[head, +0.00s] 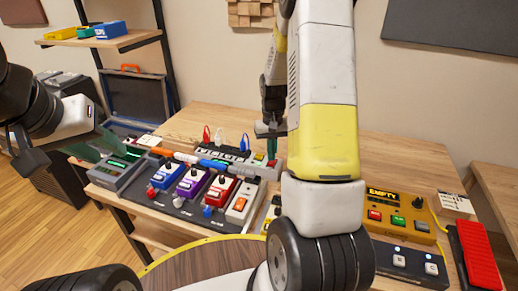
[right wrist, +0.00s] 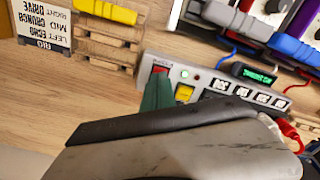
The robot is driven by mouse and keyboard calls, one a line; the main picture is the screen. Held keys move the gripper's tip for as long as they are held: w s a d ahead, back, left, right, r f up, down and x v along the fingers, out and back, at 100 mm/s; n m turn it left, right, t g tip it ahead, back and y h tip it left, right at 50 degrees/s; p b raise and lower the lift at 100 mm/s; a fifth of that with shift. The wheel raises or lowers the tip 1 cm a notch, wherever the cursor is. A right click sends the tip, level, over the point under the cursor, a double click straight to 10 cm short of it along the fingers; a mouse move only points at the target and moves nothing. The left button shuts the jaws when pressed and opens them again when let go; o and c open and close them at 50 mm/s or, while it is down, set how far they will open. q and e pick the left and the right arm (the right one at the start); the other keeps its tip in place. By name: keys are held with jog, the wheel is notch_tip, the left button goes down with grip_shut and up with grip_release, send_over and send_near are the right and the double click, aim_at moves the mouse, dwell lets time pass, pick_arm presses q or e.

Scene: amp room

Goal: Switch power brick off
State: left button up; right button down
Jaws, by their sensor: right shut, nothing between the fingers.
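The power brick is a long grey strip at the back of the pedalboard in the head view (head: 207,152). Colored plugs stand along it, and a red switch (head: 272,163) is at its right end. In the right wrist view the brick (right wrist: 216,81) shows the red switch (right wrist: 160,69), a yellow switch (right wrist: 184,92) and a small green display. My right gripper (head: 270,148) is shut and empty, its green fingertips (right wrist: 156,92) right at the red switch and partly covering it. Contact is unclear. My left gripper (head: 96,147) appears open at the left.
Pedals (head: 193,185) in blue, purple and red stand in front of the brick, with cables between. A yellow pedal (head: 398,212) and a red treadle (head: 478,254) are at the right. My right arm hides the middle of the table. An open case (head: 135,98) stands behind left.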

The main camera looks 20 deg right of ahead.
jog(key=shift+f, duration=0.9)
dwell(0.3)
jog(key=shift+r, duration=3.55)
jog(key=shift+r, duration=0.1)
jog(key=s+a+r+t, duration=0.1)
jog(key=s+a+r, duration=0.15)
jog(key=r, duration=0.25)
jog(key=s+a+r+t+y, duration=0.1)
jog(key=s+a+r, duration=0.1)
jog(key=s+r, duration=0.15)
jog(key=s+a+r+t, duration=0.1)
jog(key=s+a+r, duration=0.1)
jog(key=r, duration=0.4)
jog(key=s+a+r+n+t+y, duration=0.1)
jog(key=s+a+r, duration=0.4)
jog(key=s, duration=0.8)
jog(key=shift+a+r+n+t, duration=0.2)
jog(key=shift+r+n+t, duration=0.4)
jog(key=shift+t, duration=0.5)
jog(key=shift+s, duration=0.1)
